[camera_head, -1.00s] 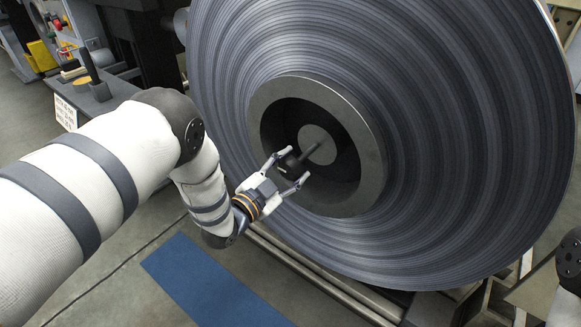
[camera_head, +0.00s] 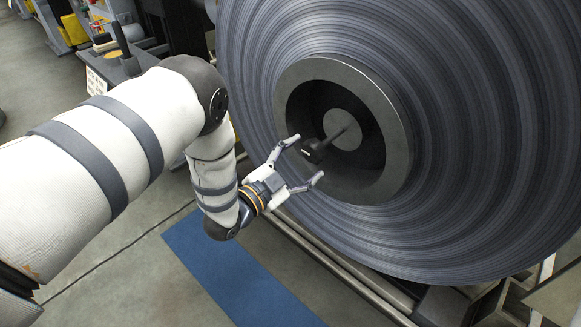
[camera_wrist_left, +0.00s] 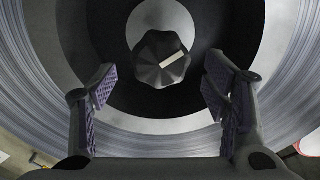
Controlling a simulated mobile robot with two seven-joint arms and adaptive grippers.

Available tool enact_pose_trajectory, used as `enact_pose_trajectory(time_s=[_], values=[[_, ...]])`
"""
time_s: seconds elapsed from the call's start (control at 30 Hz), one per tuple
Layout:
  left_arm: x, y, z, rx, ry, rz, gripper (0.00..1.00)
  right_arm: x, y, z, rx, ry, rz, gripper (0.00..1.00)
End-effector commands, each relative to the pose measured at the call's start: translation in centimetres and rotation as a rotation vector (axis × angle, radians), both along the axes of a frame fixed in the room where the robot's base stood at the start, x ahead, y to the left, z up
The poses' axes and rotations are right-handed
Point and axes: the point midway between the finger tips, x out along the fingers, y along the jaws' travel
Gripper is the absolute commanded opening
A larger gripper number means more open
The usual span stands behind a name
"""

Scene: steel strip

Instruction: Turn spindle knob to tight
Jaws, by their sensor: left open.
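The spindle knob (camera_head: 312,152) is black and lobed with a white mark, on a dark shaft standing out from the hub of the big steel coil. In the left wrist view the knob (camera_wrist_left: 160,60) sits centred ahead of the fingers, its white mark slanting up to the right. My left gripper (camera_head: 308,157) is open, its fingertips on either side of the knob's near end and apart from it. In the wrist view both fingers of the left gripper (camera_wrist_left: 160,80) are spread and empty. My right gripper is out of view.
The grey steel coil (camera_head: 470,110) fills the right side, with a dark recessed ring (camera_head: 390,150) around the shaft. A rail frame (camera_head: 345,275) runs below it. A blue mat (camera_head: 235,270) lies on the floor. A black lever (camera_head: 122,45) stands on a bench at upper left.

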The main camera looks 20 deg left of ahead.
Motion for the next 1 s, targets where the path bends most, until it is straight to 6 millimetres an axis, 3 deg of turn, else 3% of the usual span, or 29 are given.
enact_pose_trajectory(time_s=[0.1,0.3,0.83,0.93,1.0], values=[[-3.1,1.2,-0.1,0.001,0.005,0.003,0.69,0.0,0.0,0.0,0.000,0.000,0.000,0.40],[-6.5,2.4,0.0,0.001,-0.001,0.002,0.69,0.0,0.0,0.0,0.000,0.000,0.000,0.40],[-7.2,2.6,-0.1,0.000,0.011,0.005,0.69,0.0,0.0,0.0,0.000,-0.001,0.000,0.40],[-8.9,2.8,-3.0,-0.022,0.185,0.048,0.69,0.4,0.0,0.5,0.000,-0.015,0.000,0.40],[-12.4,3.1,-6.9,-0.055,0.440,0.122,0.69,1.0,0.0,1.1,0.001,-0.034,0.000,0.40]])
